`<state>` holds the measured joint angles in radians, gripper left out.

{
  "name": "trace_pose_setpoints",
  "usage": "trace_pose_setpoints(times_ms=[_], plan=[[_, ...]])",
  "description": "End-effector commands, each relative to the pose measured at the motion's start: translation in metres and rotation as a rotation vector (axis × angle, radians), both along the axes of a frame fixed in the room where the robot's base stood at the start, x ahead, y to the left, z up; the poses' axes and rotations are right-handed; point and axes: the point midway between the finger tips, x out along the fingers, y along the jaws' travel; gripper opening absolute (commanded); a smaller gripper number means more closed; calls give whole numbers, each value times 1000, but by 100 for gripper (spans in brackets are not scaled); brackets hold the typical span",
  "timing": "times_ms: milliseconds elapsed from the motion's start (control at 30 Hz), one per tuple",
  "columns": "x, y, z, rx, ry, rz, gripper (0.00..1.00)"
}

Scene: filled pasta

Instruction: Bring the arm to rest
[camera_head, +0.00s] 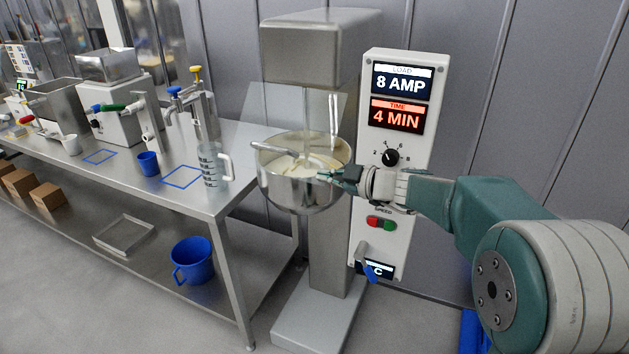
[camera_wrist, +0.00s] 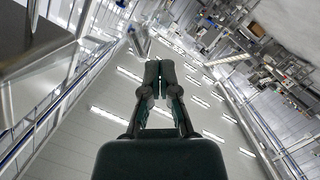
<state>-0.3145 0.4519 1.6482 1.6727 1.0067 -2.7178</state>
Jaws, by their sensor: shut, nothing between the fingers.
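My arm reaches in from the right in the head view. My gripper (camera_head: 338,176) is shut and empty, in front of the right rim of the metal mixing bowl (camera_head: 295,192) as seen in the head view. Whether it touches the bowl cannot be told. The bowl holds pale dough or flour. In the wrist view my gripper (camera_wrist: 158,68) has its fingers together, with nothing between them, against the ceiling lights.
A control panel (camera_head: 416,150) with displays, knob and red and green buttons stands behind my arm. A steel bench (camera_head: 120,172) at left holds a clear jug (camera_head: 211,165), a blue cup (camera_head: 148,163) and machines. A blue bucket (camera_head: 192,262) stands on the lower shelf.

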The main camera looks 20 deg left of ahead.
Motion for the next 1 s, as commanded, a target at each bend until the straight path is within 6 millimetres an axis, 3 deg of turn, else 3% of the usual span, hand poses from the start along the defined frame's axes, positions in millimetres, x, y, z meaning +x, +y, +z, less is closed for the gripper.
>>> trace_pose_setpoints(times_ms=[267, 567, 1000], plan=[[-4, -3, 4, -14, 26, 1, 0], [-71, -77, 24, -169, 373, -102, 0], [-179, -188, 13, -371, 862, -590, 0]])
